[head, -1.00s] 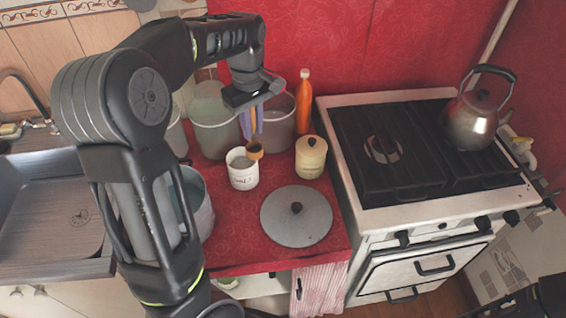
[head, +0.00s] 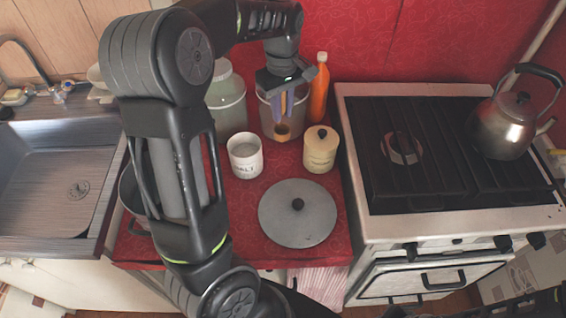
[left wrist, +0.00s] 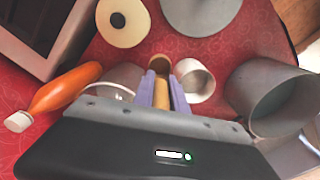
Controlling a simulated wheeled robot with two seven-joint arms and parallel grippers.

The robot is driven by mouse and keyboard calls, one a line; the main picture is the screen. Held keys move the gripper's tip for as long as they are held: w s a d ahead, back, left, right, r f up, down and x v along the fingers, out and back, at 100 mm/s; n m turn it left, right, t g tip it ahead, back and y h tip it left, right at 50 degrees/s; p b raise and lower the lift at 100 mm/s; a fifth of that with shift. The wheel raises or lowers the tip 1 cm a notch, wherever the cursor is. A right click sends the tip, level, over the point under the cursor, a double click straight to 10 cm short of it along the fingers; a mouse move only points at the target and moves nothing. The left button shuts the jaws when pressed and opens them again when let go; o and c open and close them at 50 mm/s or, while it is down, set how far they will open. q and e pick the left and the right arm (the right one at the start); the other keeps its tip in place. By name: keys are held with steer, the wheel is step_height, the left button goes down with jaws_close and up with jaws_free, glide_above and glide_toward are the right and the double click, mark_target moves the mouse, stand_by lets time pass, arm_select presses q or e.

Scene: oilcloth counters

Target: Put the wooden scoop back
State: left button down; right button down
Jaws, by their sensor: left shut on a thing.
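My left gripper (head: 285,103) is shut on the handle of the wooden scoop (head: 282,131). My right gripper is not in view.
A cream lidded jar (head: 320,153) and an orange bottle (head: 318,92) stand to the right of the scoop. A grey lid (head: 297,225) lies in front on the red oilcloth. A glassy container (head: 226,105) stands at the left. The stove (head: 450,222) borders the counter.

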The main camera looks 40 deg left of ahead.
mark_target(282, 139)
arm_select(q)
steer(key=shift+f, duration=0.2)
steer(key=shift+f, duration=0.1)
steer(key=shift+f+p, duration=0.4)
steer(key=shift+f, duration=2.7)
steer(key=shift+f, duration=1.85)
steer(key=shift+f, duration=0.1)
steer(key=c, duration=1.3)
jaws_free()
steer(key=shift+c, duration=0.2)
step_height(282, 139, up, 12)
steer(key=shift+r, duration=0.15)
